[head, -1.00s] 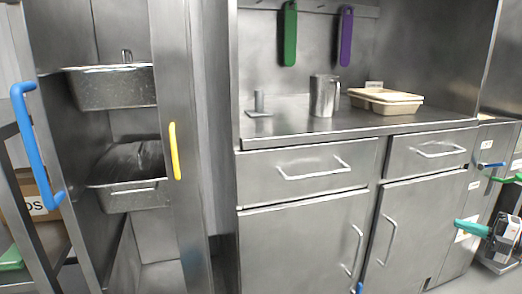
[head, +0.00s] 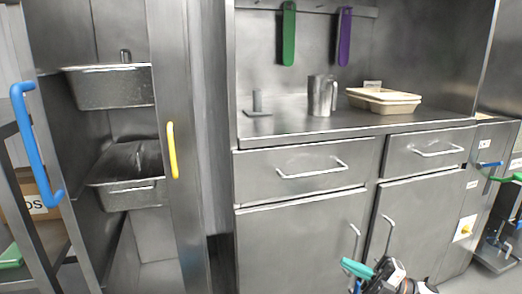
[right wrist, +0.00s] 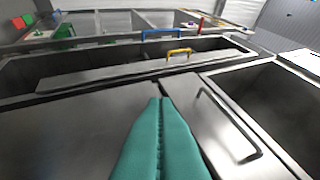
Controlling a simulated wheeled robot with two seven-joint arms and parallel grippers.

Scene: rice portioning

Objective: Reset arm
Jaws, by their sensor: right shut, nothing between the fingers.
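My right gripper (head: 346,266), with teal fingers, is at the lower middle right of the head view, in front of the lower cabinet doors. In the right wrist view its two teal fingers (right wrist: 160,102) are pressed together with nothing between them. My left gripper does not show in either view.
A steel counter (head: 290,122) with drawers and doors carries a metal pitcher (head: 320,95) and beige containers (head: 386,108). At left, a tall open cabinet holds metal pans (head: 112,90); its frame has a blue handle (head: 38,145) and yellow handle (head: 173,150).

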